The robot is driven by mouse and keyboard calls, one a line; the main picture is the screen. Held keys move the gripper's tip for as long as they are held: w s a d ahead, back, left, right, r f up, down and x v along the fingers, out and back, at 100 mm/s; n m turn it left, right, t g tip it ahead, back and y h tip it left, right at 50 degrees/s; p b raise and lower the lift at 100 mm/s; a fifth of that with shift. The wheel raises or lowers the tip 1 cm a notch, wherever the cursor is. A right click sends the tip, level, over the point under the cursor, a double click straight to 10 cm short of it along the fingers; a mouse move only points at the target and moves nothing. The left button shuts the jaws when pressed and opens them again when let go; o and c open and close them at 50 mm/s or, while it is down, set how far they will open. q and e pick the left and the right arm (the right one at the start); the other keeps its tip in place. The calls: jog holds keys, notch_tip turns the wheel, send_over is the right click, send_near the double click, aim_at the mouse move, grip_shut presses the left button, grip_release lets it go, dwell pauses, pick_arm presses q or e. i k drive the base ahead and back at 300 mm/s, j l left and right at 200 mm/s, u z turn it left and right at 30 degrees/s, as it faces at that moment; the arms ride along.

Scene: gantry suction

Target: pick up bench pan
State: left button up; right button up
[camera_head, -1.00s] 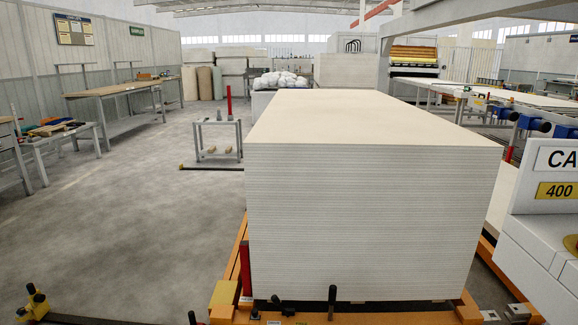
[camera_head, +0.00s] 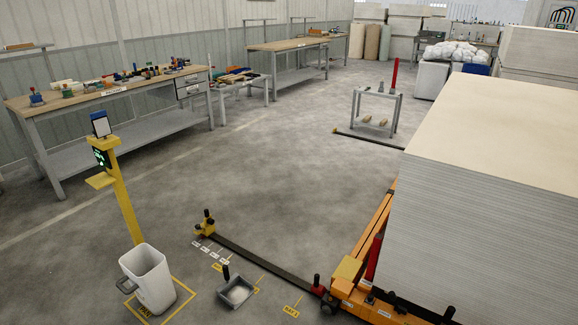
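A small grey pan (camera_head: 237,291) with a dark upright handle and pale material inside sits on the floor at the lower middle, by yellow floor marks. I cannot tell whether it is the bench pan. A long workbench (camera_head: 110,97) on the left carries several small tools and coloured items, too small to tell apart. A smaller low bench (camera_head: 241,81) beside it holds flat items. Neither of my grippers is in view.
A white bin (camera_head: 149,280) stands by a yellow post (camera_head: 125,205) at lower left. A black floor rail (camera_head: 262,265) runs to an orange frame (camera_head: 373,232) under the tall board stack (camera_head: 470,235). A small grey stand (camera_head: 376,112) is farther back. The middle floor is clear.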

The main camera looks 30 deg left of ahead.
aim_at(236, 290)
jog(key=u, duration=1.4)
